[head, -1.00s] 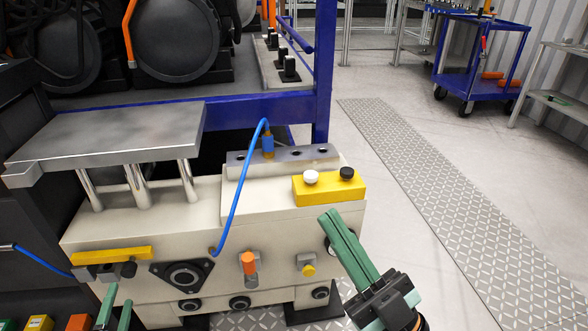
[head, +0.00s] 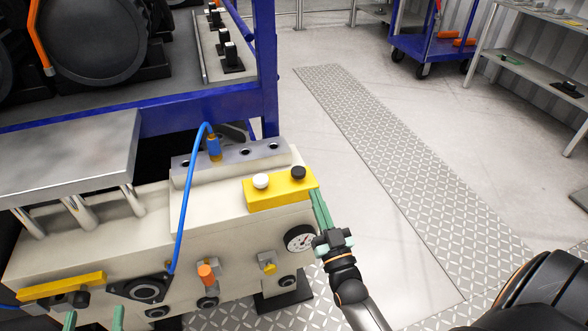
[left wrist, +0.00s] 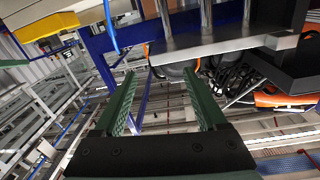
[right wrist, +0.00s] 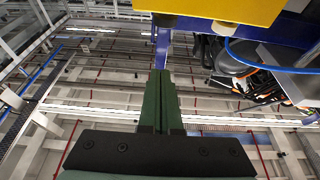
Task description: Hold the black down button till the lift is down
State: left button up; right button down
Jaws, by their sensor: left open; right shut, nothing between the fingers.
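The black button (head: 298,172) sits beside a white button (head: 260,181) on top of a yellow box (head: 280,194), at the right end of the cream housing. My right gripper (head: 317,194) is shut and empty. Its fingertips point up beside the right end of the yellow box, and the black button stands clear of them. The box's yellow side also shows in the right wrist view (right wrist: 215,8). The lift, a grey metal plate (head: 70,155), stands raised on bright posts at the left. My left gripper (head: 93,318) is open and empty at the lower left edge.
A blue hose (head: 183,205) arches over the housing to a metal block. A gauge (head: 300,238), an orange knob (head: 206,272) and other fittings are on the front face. A blue frame (head: 262,65) stands behind.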

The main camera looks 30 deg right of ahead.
notch_tip(320, 180, up, 3)
jog(key=b, duration=0.2)
send_over(303, 186)
jog(key=shift+s, duration=0.15)
jog(key=shift+w+f+b, duration=0.2)
jog(key=shift+f+b, duration=0.8)
jog(key=shift+b, duration=0.25)
jog(key=shift+f+b, duration=0.45)
jog(key=shift+b, duration=0.05)
pick_arm(q)
jog(key=s+r+m+t+h, duration=0.1)
jog(key=s+r+m+h, duration=0.1)
jog(key=r, duration=0.3)
jog(key=s+d+r+m+t+h, duration=0.1)
jog(key=s+r+m+t+h, duration=0.1)
jog(key=r+m+h, duration=0.1)
jog(key=s+d+r+m+t+h, duration=0.1)
jog(key=s+r+m+h, duration=0.1)
jog(key=r+h, duration=0.3)
jog(key=shift+s+r+m+t+b, duration=0.3)
jog(key=shift+s+r+t+b, duration=0.25)
jog(key=shift+r, duration=0.7)
pick_arm(e)
jog(key=shift+f, duration=0.4)
